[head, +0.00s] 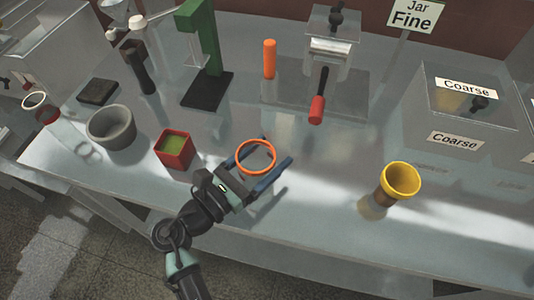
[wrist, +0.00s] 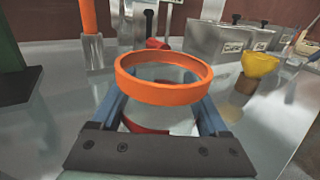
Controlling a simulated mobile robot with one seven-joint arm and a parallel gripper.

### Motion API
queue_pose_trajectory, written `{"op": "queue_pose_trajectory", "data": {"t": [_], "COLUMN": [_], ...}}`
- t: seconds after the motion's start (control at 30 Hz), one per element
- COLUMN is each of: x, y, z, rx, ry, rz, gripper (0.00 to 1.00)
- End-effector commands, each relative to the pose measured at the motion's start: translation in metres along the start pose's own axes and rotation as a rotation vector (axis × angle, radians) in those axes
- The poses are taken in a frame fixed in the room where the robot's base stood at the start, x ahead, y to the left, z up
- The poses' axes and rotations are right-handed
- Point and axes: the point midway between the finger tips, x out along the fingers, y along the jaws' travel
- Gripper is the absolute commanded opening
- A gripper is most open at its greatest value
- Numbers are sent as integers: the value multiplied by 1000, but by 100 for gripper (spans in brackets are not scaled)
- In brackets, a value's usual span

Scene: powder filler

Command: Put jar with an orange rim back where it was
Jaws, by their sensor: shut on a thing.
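The jar with an orange rim (head: 256,143) is between the two blue fingers of my gripper (head: 262,168) in the head view. Its body looks clear, so mainly the rim shows there. In the wrist view the orange rim (wrist: 163,68) is large and close, with a clear body and some red low inside it or behind it. My gripper (wrist: 162,112) is shut on the jar, one finger on each side. The jar looks about upright over the front part of the metal table. I cannot tell whether its base touches the table.
Left of my gripper stand a red box with green contents (head: 174,148) and a grey bowl (head: 111,127). A yellow-rimmed jar (head: 401,181) stands to the right. Behind are an orange-handled piece (head: 269,58), a red-handled device (head: 317,108) and a "Coarse" bin (head: 470,110). The table between gripper and yellow-rimmed jar is clear.

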Motion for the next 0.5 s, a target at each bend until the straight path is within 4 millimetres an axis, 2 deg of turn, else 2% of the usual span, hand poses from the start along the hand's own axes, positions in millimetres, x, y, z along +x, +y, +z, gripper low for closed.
{"op": "queue_pose_trajectory", "data": {"t": [0.2, 0.23, 0.33, 0.5], "x": [0, 0, 0, 0], "y": [0, 0, 0, 0], "z": [-3, -3, -3, -2], "rx": [0, 1, 0, 0], "ry": [0, 0, 0, 0], "rz": [0, 0, 0, 0], "gripper": [13, 81, 99, 100]}}
